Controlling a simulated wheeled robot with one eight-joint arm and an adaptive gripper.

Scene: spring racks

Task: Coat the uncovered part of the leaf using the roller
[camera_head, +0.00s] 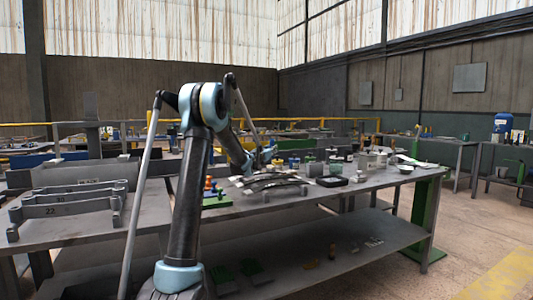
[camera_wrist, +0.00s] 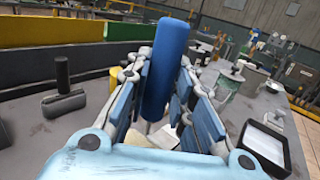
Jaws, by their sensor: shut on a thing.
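My gripper (camera_wrist: 162,68) is shut on a blue cylinder (camera_wrist: 166,60), which looks like the roller's handle or sleeve. The cylinder stands roughly upright between the fingers. The roller's working end is not clear in either view. In the head view my gripper (camera_head: 262,160) is small and partly behind my own arm, above the long grey workbench (camera_head: 290,198). Dark curved leaf strips (camera_head: 268,183) lie on the bench just below it. I cannot tell which part of a leaf is coated, or whether the roller touches one.
In the wrist view a black tray with a pale inside (camera_wrist: 266,144) stands at right, near a lidded jar (camera_wrist: 236,78). A dark block with an upright knob (camera_wrist: 63,92) is at left. The head view shows a rack marked 22 (camera_head: 66,208).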

